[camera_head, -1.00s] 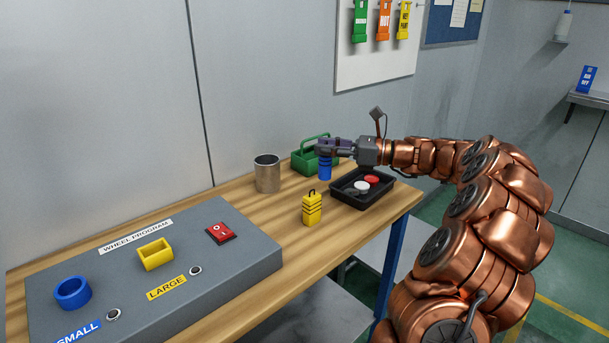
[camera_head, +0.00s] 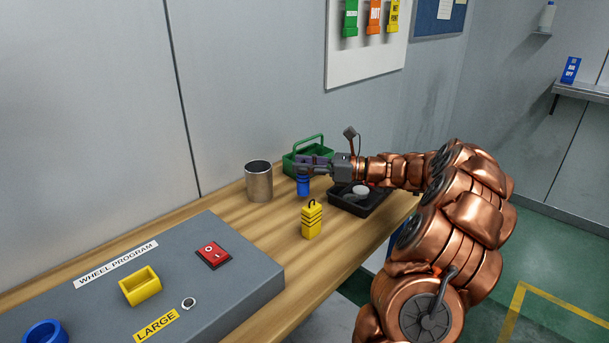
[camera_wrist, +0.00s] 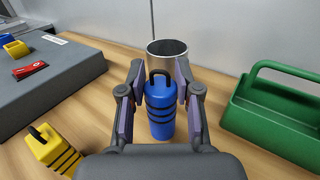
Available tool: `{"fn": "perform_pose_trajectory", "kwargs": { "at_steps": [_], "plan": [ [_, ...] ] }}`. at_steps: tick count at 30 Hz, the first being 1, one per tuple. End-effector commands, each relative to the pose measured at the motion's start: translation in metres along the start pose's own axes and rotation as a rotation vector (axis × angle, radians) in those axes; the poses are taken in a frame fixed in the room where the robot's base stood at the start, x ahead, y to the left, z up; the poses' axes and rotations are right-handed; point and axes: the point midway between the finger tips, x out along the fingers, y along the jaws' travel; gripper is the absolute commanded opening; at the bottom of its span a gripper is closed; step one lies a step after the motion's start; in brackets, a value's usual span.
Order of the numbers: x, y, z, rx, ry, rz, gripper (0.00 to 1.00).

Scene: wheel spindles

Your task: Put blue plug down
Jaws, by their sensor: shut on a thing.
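The blue plug (camera_head: 303,187) is an upright blue cylinder with dark bands and a black loop handle. It hangs below my gripper (camera_head: 312,163), between the metal cup and the black tray. The wrist view shows the plug (camera_wrist: 160,118) between the two fingers of my gripper (camera_wrist: 158,82), shut on its top part. I cannot tell whether its base touches the table. A yellow plug (camera_head: 312,221) stands upright on the wooden table (camera_head: 270,222), nearer the front; it also shows in the wrist view (camera_wrist: 52,148).
A metal cup (camera_head: 259,183) stands just left of the blue plug. A green caddy (camera_head: 294,162) is behind my gripper. A black tray (camera_head: 350,205) with a pale disc is to the right. A grey control panel (camera_head: 215,290) with blue and yellow sockets fills the left.

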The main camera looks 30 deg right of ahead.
Motion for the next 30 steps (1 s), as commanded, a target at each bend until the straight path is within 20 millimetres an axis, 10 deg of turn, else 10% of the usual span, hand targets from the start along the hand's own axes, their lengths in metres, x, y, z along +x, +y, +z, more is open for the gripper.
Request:
{"fn": "perform_pose_trajectory", "kwargs": {
  "at_steps": [19, 20, 30],
  "plan": [
    [-0.001, 0.0, -0.031, -0.001, 0.0, -0.001, 0.0],
    [-0.001, 0.0, -0.031, -0.001, 0.0, -0.001, 0.36],
    [-0.001, 0.0, -0.031, -0.001, 0.001, -0.001, 0.58]
  ]
}}
